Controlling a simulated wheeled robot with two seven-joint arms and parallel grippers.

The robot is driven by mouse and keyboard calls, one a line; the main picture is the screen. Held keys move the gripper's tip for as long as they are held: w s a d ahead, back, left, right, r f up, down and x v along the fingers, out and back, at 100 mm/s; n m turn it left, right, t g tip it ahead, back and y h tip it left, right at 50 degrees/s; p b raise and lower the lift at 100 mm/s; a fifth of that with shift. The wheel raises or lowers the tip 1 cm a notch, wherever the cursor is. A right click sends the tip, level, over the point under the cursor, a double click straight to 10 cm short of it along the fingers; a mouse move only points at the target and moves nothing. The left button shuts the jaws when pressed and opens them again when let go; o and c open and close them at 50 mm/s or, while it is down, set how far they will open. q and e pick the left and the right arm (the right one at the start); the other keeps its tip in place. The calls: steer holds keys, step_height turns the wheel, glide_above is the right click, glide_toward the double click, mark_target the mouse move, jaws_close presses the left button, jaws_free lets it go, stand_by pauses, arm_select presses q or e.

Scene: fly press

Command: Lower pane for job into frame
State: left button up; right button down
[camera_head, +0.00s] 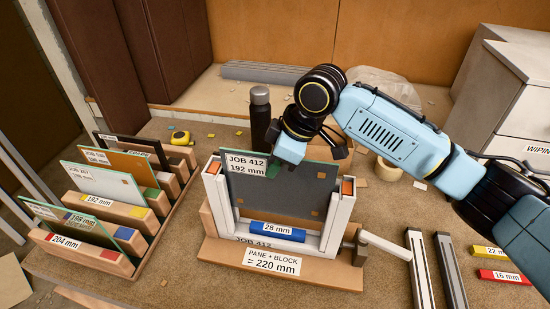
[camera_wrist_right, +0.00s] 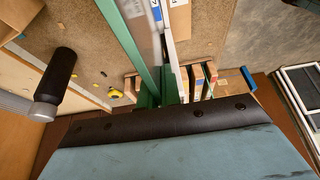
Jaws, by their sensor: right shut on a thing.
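The dark grey pane (camera_head: 285,195), labelled JOB 412, 192 mm, is upright between the two white uprights of the frame (camera_head: 342,215). My right gripper (camera_head: 275,170) is shut on its top edge, near the label. The right wrist view shows the green fingers (camera_wrist_right: 160,98) closed on the pane. A blue block (camera_head: 278,232) marked 28 mm lies in the bottom of the frame. The pane's lower edge is close above or behind the block; I cannot tell whether they touch. The frame's base plate (camera_head: 225,250) reads PANE + BLOCK = 220 mm. My left gripper is out of view.
A wooden rack (camera_head: 150,222) with several other panes stands on the left. A dark bottle (camera_head: 260,115) stands behind the frame; a tape roll (camera_head: 387,170) lies behind it to the right. Metal rails (camera_head: 450,270) and yellow (camera_head: 490,251) and red (camera_head: 503,277) blocks lie right.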

mark_target(275, 187)
steer(key=shift+f+b, duration=0.85)
steer(key=shift+f, duration=2.4)
steer(key=c, duration=1.5)
jaws_free()
steer(key=b+v, duration=0.1)
steer(key=v, duration=1.2)
steer(key=shift+s+r, duration=0.1)
steer(key=shift+r, duration=0.1)
